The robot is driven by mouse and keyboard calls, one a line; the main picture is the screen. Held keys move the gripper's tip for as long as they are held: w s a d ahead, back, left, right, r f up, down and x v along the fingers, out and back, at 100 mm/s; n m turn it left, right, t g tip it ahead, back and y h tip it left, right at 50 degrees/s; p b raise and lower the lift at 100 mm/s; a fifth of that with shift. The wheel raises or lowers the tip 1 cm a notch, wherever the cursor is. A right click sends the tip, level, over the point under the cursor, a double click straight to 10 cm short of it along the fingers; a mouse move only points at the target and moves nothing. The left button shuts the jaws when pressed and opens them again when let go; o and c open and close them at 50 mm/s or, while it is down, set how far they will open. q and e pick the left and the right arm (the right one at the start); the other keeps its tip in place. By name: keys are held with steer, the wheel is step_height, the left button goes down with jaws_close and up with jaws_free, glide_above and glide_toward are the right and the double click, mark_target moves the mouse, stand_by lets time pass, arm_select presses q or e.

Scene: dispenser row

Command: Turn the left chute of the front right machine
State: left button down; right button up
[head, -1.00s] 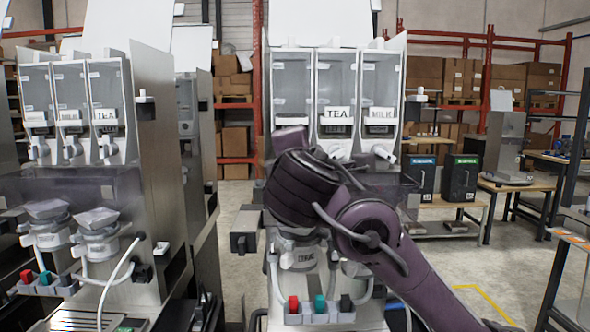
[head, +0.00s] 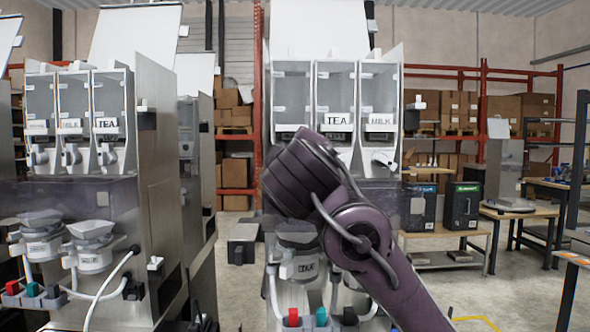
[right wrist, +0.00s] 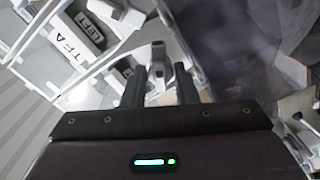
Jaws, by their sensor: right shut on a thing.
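The front right machine (head: 391,195) stands at the centre of the head view, with three clear canisters above. The middle one is labelled TEA and the right one MILK; the left canister (head: 292,95) has its lower part hidden by my right arm. The right chute (head: 383,158) is uncovered. My right gripper (right wrist: 160,92) is hidden behind my wrist in the head view. In the right wrist view its two dark fingers are shut on a white chute (right wrist: 158,58), close under the labelled canisters. My left gripper is not in view.
Another machine (head: 158,190) with three canisters stands at the left. Below my arm are a white cup-shaped holder (head: 297,265) and a row of coloured switches (head: 321,317). Black boxes (head: 461,205) stand on a bench at the right. Open floor lies beyond the machine.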

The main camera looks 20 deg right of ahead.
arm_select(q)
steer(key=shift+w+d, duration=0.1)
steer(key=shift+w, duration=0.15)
arm_select(e)
steer(key=shift+f, duration=0.1)
steer(key=o, duration=0.6)
steer(key=shift+o, duration=0.2)
